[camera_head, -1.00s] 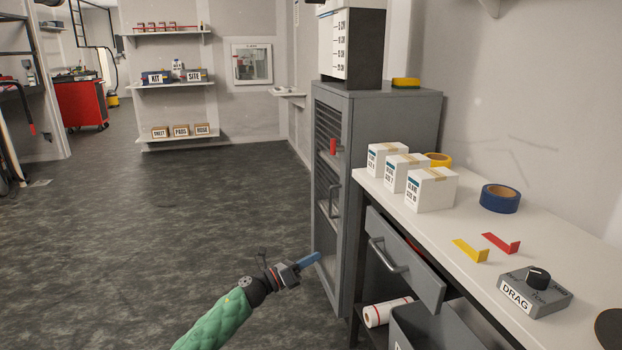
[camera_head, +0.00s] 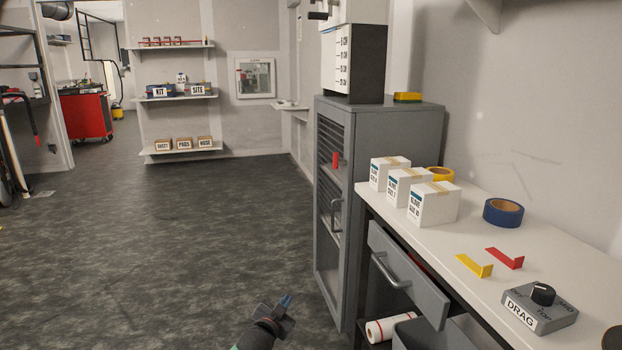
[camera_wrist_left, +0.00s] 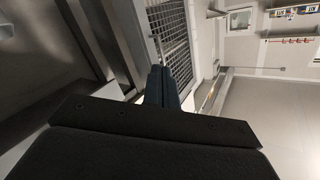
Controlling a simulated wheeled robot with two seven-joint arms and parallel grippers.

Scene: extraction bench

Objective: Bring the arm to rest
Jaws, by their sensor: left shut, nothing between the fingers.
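My left gripper (camera_head: 283,303) shows low in the middle of the head view, over the dark floor and left of the grey cabinet. Its blue-tipped fingers are shut with nothing between them. It is apart from the bench and the drawer. In the left wrist view the closed fingers (camera_wrist_left: 162,88) point toward the cabinet's grille (camera_wrist_left: 170,35). Only the wrist end of my left arm shows at the bottom edge. My right gripper is not in view.
The grey cabinet (camera_head: 390,115) stands beside the white bench (camera_head: 440,250). The bench drawer (camera_head: 408,275) is partly open. White boxes (camera_head: 433,205), blue tape (camera_head: 503,212) and the DRAG dial box (camera_head: 540,308) sit on top. A paper roll (camera_head: 390,328) lies below. The floor (camera_head: 180,250) at left is clear.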

